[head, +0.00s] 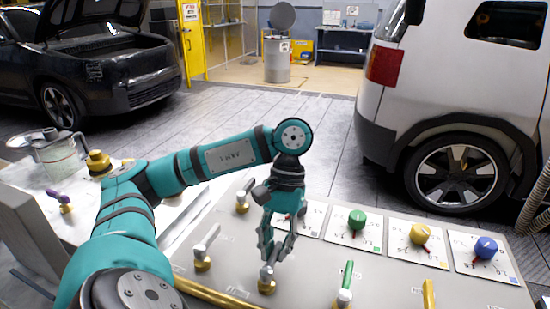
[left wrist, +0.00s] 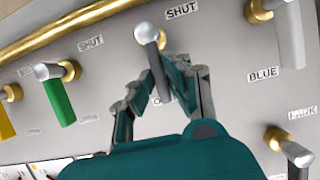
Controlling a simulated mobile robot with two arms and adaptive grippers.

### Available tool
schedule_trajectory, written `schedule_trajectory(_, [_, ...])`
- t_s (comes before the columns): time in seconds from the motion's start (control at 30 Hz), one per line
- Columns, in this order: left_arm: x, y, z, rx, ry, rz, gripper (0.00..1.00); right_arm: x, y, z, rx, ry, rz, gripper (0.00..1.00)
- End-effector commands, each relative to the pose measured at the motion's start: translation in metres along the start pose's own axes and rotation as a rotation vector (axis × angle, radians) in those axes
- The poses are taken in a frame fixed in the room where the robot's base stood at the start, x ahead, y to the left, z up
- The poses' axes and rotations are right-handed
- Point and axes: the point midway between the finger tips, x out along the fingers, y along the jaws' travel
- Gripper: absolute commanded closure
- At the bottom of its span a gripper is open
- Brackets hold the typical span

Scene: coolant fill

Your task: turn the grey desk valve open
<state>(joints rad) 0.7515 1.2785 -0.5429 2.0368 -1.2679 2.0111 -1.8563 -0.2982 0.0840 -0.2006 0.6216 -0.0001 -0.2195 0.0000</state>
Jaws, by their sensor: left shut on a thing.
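The grey valve (head: 266,286) stands on the sloped desk panel, with a brass base and a silver pivot. In the left wrist view its dark grey lever (left wrist: 156,64) runs from the pivot down between my fingers. A SHUT label (left wrist: 181,10) lies above the pivot. A label below the lever is mostly hidden, with only an "O" showing. My left gripper (head: 272,256) reaches down onto the valve from above; in the wrist view the gripper (left wrist: 162,82) is closed around the lever. My right gripper is not in view.
A green-handled valve (head: 345,285) stands to the right, a white-handled one (head: 204,246) to the left. Green (head: 357,219), yellow (head: 420,234) and blue (head: 486,247) knobs sit behind. A brass pipe (head: 215,295) runs along the front. A jug (head: 60,158) stands far left.

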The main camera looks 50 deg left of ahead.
Motion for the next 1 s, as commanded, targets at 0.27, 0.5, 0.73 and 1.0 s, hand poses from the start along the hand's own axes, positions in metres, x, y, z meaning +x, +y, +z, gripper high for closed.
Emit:
schedule_trajectory(0.27, [-0.002,0.001,0.000,0.006,0.005,0.004,1.00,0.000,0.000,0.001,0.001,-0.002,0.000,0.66])
schedule_trajectory(0.5, [-0.001,0.001,0.000,0.004,0.004,0.003,0.64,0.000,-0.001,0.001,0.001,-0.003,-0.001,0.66])
schedule_trajectory(0.73, [-0.001,0.000,0.000,0.003,0.002,0.002,0.64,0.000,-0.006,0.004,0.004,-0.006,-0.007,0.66])
schedule_trajectory(1.0, [-0.015,0.001,-0.001,0.003,0.007,0.003,0.64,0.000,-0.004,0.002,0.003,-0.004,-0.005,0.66])
